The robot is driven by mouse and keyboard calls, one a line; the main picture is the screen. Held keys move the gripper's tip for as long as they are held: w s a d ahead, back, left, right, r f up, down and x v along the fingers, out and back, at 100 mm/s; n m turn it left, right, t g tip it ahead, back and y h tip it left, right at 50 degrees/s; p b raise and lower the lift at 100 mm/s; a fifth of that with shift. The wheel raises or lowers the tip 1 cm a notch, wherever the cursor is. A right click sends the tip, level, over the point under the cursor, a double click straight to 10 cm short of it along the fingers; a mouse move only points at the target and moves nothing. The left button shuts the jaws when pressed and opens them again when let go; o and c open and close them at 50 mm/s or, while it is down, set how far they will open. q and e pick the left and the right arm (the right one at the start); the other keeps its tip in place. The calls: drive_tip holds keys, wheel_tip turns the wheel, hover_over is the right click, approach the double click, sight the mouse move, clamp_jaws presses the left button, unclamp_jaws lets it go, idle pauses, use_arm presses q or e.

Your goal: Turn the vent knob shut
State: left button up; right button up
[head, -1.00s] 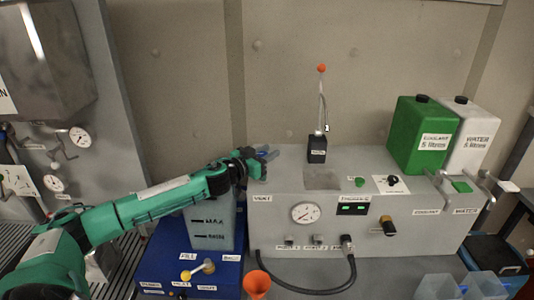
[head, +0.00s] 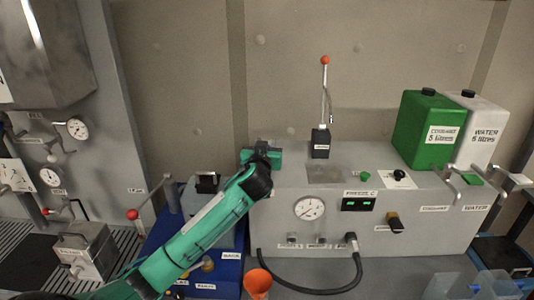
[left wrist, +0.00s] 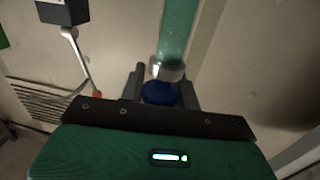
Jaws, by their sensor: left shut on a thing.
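The vent knob (left wrist: 158,94) shows in the left wrist view as a blue round piece between my gripper's two dark fingers. My left gripper (left wrist: 160,84) is shut on it. In the head view my left gripper (head: 262,157) is at the top left corner of the grey bench unit (head: 430,228), and its green body hides the knob there. How far the knob is turned cannot be told. My right gripper is not in view.
A green coolant can (head: 418,135) and a white water can (head: 484,140) stand at the right. An orange funnel (head: 257,282) and black hose (head: 320,291) are in front. A red-tipped lever (head: 133,214) is left.

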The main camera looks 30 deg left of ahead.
use_arm(q)
drive_tip(key=n+g+y+b, duration=0.2)
drive_tip(key=b, duration=0.1)
drive_tip(key=n+g+y+b, duration=0.2)
drive_tip(key=g+y+b, duration=0.1)
drive_tip(key=n+g+y+b, duration=0.2)
drive_tip(key=n+y+b, duration=0.1)
drive_tip(key=b, duration=0.1)
drive_tip(key=shift+s+a+f+g, duration=0.25)
drive_tip(key=shift+s+a+g, duration=0.05)
drive_tip(key=shift+a, duration=0.05)
drive_tip(key=shift+s+a+r+n+g+y+b, duration=0.15)
drive_tip(key=shift+n+g+y+b, duration=0.2)
drive_tip(key=shift+n+g+b, duration=0.25)
drive_tip(key=shift+s+d+r+n+g+y+b, duration=0.15)
drive_tip(key=shift+n+g+y+b, duration=0.25)
drive_tip(key=shift+g+b, duration=0.25)
drive_tip(key=shift+w+a, duration=0.1)
